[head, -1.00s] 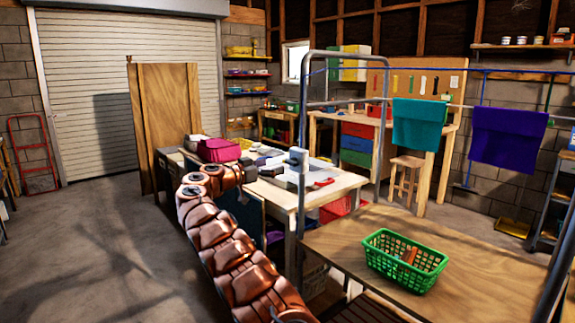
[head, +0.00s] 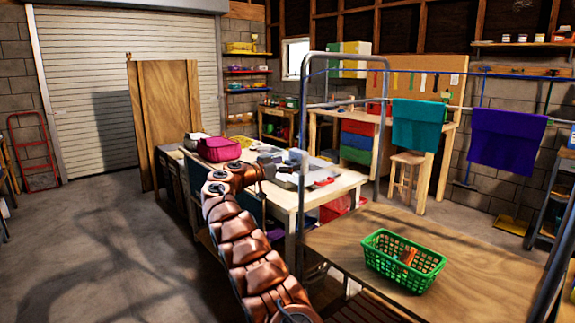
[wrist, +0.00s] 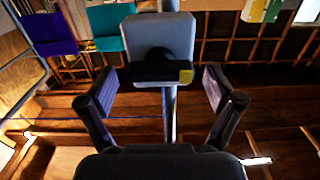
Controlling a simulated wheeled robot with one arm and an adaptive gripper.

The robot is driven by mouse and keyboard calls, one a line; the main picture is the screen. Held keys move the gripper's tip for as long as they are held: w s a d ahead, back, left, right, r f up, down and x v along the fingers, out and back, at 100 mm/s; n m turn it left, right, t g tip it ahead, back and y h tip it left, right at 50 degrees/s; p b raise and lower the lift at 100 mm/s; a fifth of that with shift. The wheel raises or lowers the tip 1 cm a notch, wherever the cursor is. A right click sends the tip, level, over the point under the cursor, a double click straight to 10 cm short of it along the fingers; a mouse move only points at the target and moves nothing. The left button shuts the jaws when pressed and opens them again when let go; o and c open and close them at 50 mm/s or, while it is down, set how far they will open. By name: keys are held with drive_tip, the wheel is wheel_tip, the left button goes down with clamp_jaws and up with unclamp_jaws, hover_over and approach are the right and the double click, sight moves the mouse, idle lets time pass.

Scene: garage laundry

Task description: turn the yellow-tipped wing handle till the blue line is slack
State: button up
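The black wing handle (wrist: 150,71) sits level on a grey box (wrist: 158,32) on a metal post. Its yellow tip (wrist: 186,76) is at the right end. My gripper (wrist: 158,88) is open, its two fingers apart on either side of the handle and not visibly touching it. In the head view my gripper (head: 270,166) is just left of the grey box (head: 297,157); the handle is too small to make out there. The blue line (head: 430,68) runs across the upper right and looks nearly straight.
A teal towel (head: 416,122) and a purple towel (head: 507,138) hang at the right. A green basket (head: 403,284) stands on a wooden table (head: 470,270) in front. A cluttered white-topped table (head: 335,186) is behind the post. Open floor (head: 95,260) lies at the left.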

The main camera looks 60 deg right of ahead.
drive_tip(key=c, duration=1)
